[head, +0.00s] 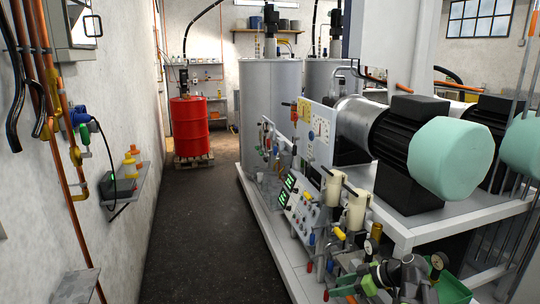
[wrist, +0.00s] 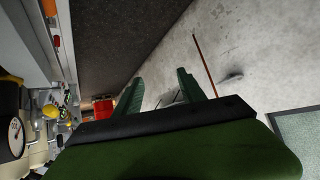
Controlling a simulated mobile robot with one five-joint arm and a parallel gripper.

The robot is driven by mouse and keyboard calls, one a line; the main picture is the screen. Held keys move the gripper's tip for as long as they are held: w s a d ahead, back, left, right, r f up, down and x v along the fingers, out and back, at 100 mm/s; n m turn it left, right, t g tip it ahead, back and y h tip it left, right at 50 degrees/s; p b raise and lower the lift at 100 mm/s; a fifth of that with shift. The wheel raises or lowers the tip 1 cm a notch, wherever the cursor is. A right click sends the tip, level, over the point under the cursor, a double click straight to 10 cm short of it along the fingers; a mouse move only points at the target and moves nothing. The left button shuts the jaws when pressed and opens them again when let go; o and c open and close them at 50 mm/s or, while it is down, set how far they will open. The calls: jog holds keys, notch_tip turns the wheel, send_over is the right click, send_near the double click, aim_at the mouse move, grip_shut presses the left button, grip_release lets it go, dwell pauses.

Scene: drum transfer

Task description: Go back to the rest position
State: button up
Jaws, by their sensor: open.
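My gripper (wrist: 160,90) shows in the wrist view with its two dark green fingers spread apart and nothing between them. I cannot make it out with certainty in the head view. A red drum (head: 188,128) stands upright on a wooden pallet (head: 207,158) at the far end of the aisle in the head view, with a pump-like fitting on top. A small red shape, probably the same drum, shows beyond the left finger in the wrist view (wrist: 103,107).
A dark floor aisle (head: 200,235) runs clear between the left wall and the machine skid. A wall shelf (head: 120,190) and pipes stick out on the left. Steel tanks (head: 270,110), a control panel (head: 303,205), valves and a motor with a pale green cover (head: 450,158) crowd the right.

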jog(key=s+a+f+m+g+h+b, duration=0.1)
jog(key=s+a+f+g+h, duration=0.15)
jog(key=a+f, duration=0.35)
jog(key=s+a+f+m+g+h+b, duration=0.1)
jog(key=s+a+f+m+g+h, duration=0.25)
jog(key=a, duration=0.55)
jog(key=s+d+f+m+h, duration=0.1)
jog(key=d+f+m+h, duration=0.1)
jog(key=d+m, duration=0.4)
jog(key=shift+s+d+t+h, duration=0.3)
jog(key=shift+d+t, duration=0.1)
